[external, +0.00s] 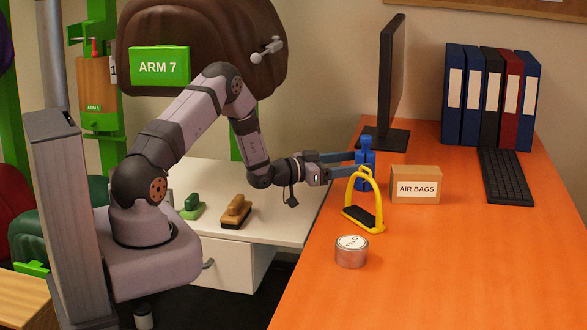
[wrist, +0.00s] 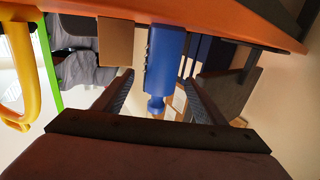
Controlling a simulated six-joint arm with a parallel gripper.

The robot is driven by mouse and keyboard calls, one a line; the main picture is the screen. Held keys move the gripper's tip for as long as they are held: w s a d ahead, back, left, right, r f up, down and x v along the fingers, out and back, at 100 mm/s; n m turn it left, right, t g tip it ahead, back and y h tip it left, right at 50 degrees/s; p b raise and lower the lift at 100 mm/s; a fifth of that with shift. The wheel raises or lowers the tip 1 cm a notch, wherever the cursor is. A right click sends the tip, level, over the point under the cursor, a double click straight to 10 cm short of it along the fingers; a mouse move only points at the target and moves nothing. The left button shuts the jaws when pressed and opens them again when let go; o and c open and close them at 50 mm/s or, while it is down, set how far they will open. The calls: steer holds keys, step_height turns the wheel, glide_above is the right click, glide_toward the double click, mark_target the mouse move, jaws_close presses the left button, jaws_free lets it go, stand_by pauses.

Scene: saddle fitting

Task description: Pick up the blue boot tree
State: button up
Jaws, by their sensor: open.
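The blue boot tree (external: 366,154) stands upright on the orange desk (external: 470,270), near its left edge. In the wrist view the boot tree (wrist: 166,50) appears inverted, hanging from the desk at the top, with its knob toward the middle of the picture. My gripper (external: 357,166) is open and level, reaching in from the left with its fingertips at the boot tree. In the wrist view the fingers of my gripper (wrist: 159,80) lie either side of the boot tree, with gaps showing. I cannot tell how deep it sits between them.
A yellow stirrup (external: 379,207) stands just in front of the boot tree and hides its lower part. An AIR BAGS box (external: 415,186) is close on the right, and a round tin (external: 351,254) is nearer the front. A monitor (external: 391,75), keyboard (external: 505,177) and binders (external: 490,95) are behind.

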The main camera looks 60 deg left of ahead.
mark_target(355, 162)
steer(key=shift+p+x, duration=0.3)
steer(key=shift+x, duration=1.6)
steer(key=shift+f, duration=0.1)
steer(key=shift+c, duration=0.6)
steer(key=c, duration=1.1)
steer(key=shift+c, duration=0.2)
step_height(355, 162, up, 10)
steer(key=shift+r+b, duration=0.1)
steer(key=shift+b, duration=0.25)
